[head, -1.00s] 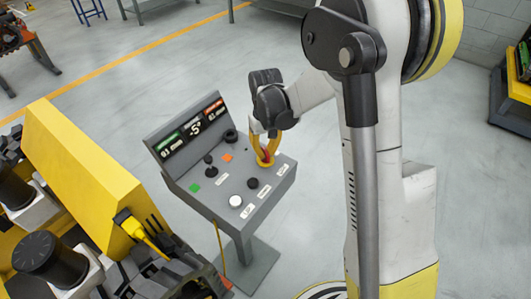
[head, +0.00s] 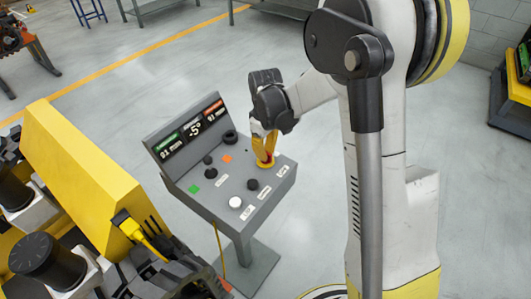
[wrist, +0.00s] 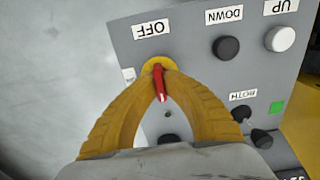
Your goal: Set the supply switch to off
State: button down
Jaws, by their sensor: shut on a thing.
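The supply switch, a red handle (wrist: 161,84) on a round yellow base, sits on the sloping grey control panel (wrist: 195,55) beside an OFF label (wrist: 165,29). In the wrist view, the handle's white-marked end points away from that label, toward the palm. My gripper (wrist: 158,67) has its two yellow fingers closed on the handle from both sides. In the head view my gripper (head: 264,158) comes down onto the panel's right rear part, and the yellow base (head: 266,166) shows under the fingertips. The fingers hide the handle there.
Near the switch are black DOWN (wrist: 226,47) and white UP (wrist: 280,39) buttons, a green square (wrist: 277,108) and small black joysticks (head: 211,172). A display (head: 190,128) rises behind the panel. Yellow machinery (head: 90,180) stands at the left.

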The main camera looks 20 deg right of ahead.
jog(key=c, duration=1.5)
grip_release()
notch_tip(320, 180, up, 12)
